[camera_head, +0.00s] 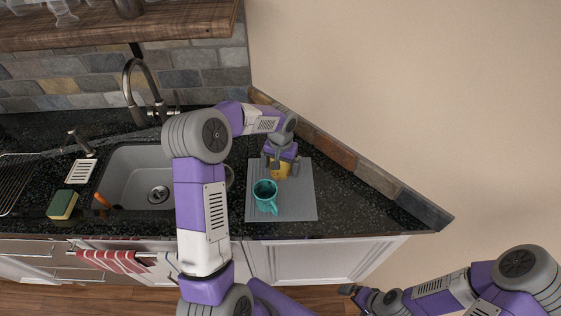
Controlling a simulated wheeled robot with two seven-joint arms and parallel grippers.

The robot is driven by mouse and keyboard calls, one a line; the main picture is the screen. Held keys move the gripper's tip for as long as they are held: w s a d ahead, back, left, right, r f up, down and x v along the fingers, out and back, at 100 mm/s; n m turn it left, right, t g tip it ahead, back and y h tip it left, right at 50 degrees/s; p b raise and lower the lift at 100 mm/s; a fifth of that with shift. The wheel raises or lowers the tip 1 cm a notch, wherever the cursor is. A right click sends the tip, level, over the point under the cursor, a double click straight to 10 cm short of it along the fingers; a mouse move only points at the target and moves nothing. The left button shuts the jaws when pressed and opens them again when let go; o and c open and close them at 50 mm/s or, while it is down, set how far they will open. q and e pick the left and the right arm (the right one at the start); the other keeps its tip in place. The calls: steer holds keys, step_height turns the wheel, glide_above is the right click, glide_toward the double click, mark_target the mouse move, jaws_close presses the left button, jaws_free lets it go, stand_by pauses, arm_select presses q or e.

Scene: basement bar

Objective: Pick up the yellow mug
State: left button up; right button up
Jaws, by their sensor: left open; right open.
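The yellow mug (281,173) stands on a grey mat (298,208) on the dark counter, right of the sink. My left gripper (280,167) is over the mug from above with its fingers open at the mug's sides. The gripper hides the mug's upper part, and I cannot tell whether the fingers touch it. A teal mug (265,193) stands on the mat just in front and to the left of the yellow mug. My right gripper (355,296) is open and empty, low at the bottom right, away from the counter.
The sink (139,178) with its tall faucet (134,84) is left of the mat. A yellow-green sponge (62,205) lies on the counter's left part. A slate edging (360,165) runs along the wall behind the mat. The counter right of the mat is clear.

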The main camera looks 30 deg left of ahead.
arm_select(q)
steer(key=shift+c, duration=0.3)
steer(key=shift+r, duration=0.15)
steer(key=c, duration=1.1)
